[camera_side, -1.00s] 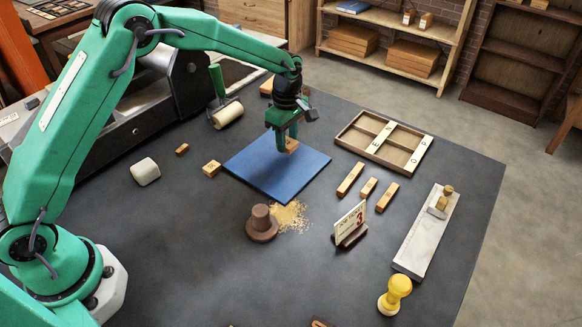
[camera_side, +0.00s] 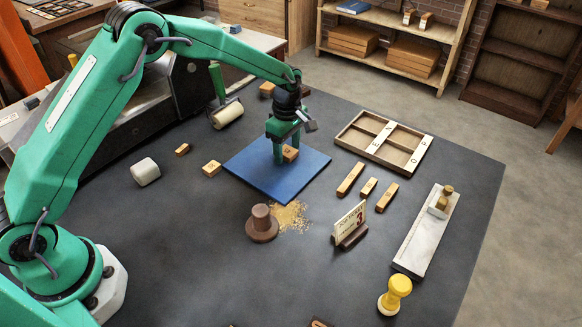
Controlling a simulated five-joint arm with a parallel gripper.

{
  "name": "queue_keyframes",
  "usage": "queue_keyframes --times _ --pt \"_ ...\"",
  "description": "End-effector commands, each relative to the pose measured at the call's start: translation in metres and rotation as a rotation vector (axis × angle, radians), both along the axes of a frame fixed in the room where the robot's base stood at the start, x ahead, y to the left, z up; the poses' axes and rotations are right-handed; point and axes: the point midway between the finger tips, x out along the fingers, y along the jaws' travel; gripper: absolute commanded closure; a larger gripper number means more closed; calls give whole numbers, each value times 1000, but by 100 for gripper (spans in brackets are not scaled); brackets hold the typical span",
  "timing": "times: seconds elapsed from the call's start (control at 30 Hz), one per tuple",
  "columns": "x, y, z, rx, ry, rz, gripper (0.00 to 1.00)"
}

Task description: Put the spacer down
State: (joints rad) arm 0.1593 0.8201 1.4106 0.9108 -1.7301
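The spacer, a small wooden block (camera_side: 290,153), is at the blue mat, toward its back right part. My gripper (camera_side: 284,152) is pointing down over the mat, with its green fingers on either side of the block. The fingers look spread, with a slim gap between the left finger and the block. The right finger partly overlaps the block's far side. The block appears to rest on the blue mat (camera_side: 262,178); its underside is hard to see.
A divided wooden tray (camera_side: 347,142) is to the right, with several wooden blocks (camera_side: 350,179) before it. A brown knobbed piece (camera_side: 261,223), a numbered card (camera_side: 350,222) and a yellow-handled stamp (camera_side: 395,295) stand nearer.

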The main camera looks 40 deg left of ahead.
Motion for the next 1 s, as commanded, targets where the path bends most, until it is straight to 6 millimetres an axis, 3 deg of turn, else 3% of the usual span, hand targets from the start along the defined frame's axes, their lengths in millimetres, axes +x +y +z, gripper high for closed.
queue_keyframes --times 0.27,0.47,1.0 --pt "0 0 4 0 0 0 43" --pt "1 0 20 0 -3 0 43" --pt "0 0 102 0 -3 0 43"
